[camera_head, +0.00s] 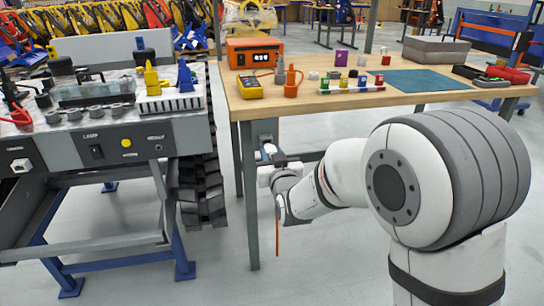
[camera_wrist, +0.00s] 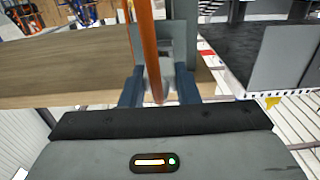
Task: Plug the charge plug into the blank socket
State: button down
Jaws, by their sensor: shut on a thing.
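My gripper (camera_head: 271,158) is in front of the bench's left end, below the bench top. In the wrist view my gripper (camera_wrist: 160,88) has its two dark blue fingers shut on a pale grey piece, apparently the charge plug (camera_wrist: 166,72). An orange cable (camera_wrist: 148,45) passes in front of it; in the head view the cable (camera_head: 277,236) hangs below my gripper. A white square socket (camera_head: 20,166) is on the front of the tracked carrier (camera_head: 180,135) at far left. I cannot read whether its label is blank. My gripper is well to the right of it.
The carrier front has a LAMP switch (camera_head: 96,151) and a yellow button (camera_head: 126,143). The wooden bench (camera_head: 420,97) holds a meter, an orange box and small parts. A bench leg (camera_head: 250,195) stands close to my gripper. Floor between carrier and bench is clear.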

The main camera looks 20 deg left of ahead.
jog(key=shift+b+x, duration=0.35)
jog(key=shift+x, duration=0.7)
jog(key=shift+b, duration=0.7)
dwell(1.0)
jog(key=shift+w, duration=0.25)
dwell(0.4)
jog(key=c, duration=1)
grip_release()
jog(key=shift+a, duration=0.1)
